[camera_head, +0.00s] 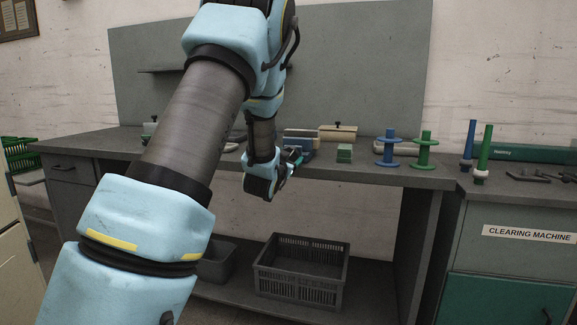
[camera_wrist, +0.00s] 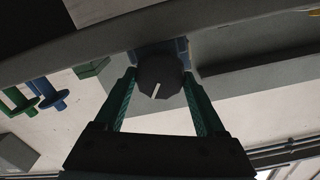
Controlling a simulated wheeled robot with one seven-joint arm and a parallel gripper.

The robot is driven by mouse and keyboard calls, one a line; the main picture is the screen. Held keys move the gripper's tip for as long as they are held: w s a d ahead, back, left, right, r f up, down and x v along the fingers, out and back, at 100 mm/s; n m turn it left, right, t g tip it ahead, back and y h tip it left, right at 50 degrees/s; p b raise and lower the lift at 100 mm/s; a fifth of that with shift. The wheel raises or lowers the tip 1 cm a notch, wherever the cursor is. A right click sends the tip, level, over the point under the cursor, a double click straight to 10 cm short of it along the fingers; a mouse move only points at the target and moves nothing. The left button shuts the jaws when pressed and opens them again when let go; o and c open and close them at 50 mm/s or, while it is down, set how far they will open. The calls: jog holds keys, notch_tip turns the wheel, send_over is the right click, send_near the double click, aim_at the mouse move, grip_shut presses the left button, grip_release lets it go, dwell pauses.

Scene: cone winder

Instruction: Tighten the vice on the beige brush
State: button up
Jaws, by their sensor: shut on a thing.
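The blue vice (camera_head: 306,142) stands at the front edge of the grey bench, partly hidden by my arm and gripper. Its dark round knob (camera_wrist: 160,72) with a white mark faces the wrist camera. My gripper (camera_head: 296,157) is at the front of the vice. In the wrist view, the green fingers of my gripper (camera_wrist: 160,84) are shut on the knob, one on each side. A bit of the vice's blue body shows behind the knob. I cannot clearly make out the beige brush; a small brownish shape at the top of the vice is too small to identify.
A beige box (camera_head: 341,132) with a black knob and a green block (camera_head: 344,153) are right of the vice. A blue spool (camera_head: 388,148) and a green spool (camera_head: 425,150) stand further right. A grey crate (camera_head: 300,272) sits on the lower shelf.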

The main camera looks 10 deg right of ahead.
jog(key=m+b, duration=0.2)
jog(key=m, duration=0.1)
jog(key=m+b, duration=0.2)
jog(key=m, duration=0.2)
jog(key=m+b, duration=0.2)
jog(key=m, duration=0.2)
jog(key=shift+d+f+b, duration=0.1)
jog(key=shift+f+b, duration=0.15)
jog(key=shift+b, duration=0.05)
jog(key=m+b, duration=0.2)
jog(key=m, duration=0.3)
jog(key=m+b, duration=0.1)
jog(key=m, duration=0.4)
jog(key=shift+m, duration=0.4)
jog(key=o, duration=1.3)
jog(key=v, duration=1.1)
jog(key=shift+r, duration=0.1)
